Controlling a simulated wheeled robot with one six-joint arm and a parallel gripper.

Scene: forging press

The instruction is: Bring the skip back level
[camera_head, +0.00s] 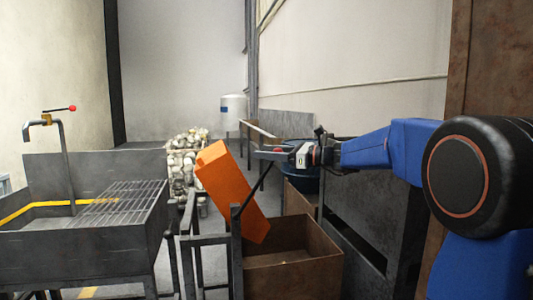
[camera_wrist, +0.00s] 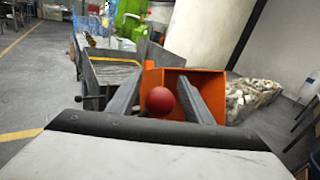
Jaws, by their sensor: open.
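The orange skip (camera_head: 222,180) is strongly tilted in the head view, its lower end down at the rusty open bin (camera_head: 300,270). In the wrist view the skip (camera_wrist: 213,90) shows beyond my fingers. A dark lever (camera_head: 250,190) rises at a slant from the stand in front of the skip, its upper end hidden behind my gripper (camera_head: 268,154). In the wrist view a red ball knob (camera_wrist: 160,101) appears between the two fingers of my gripper (camera_wrist: 161,77). The fingers stand apart, with a gap seen around the knob; contact is not clear.
A wire cage of pale rubble (camera_head: 182,160) and a white tank (camera_head: 233,108) are behind. A dark cabinet (camera_head: 365,235) stands right of the bin.

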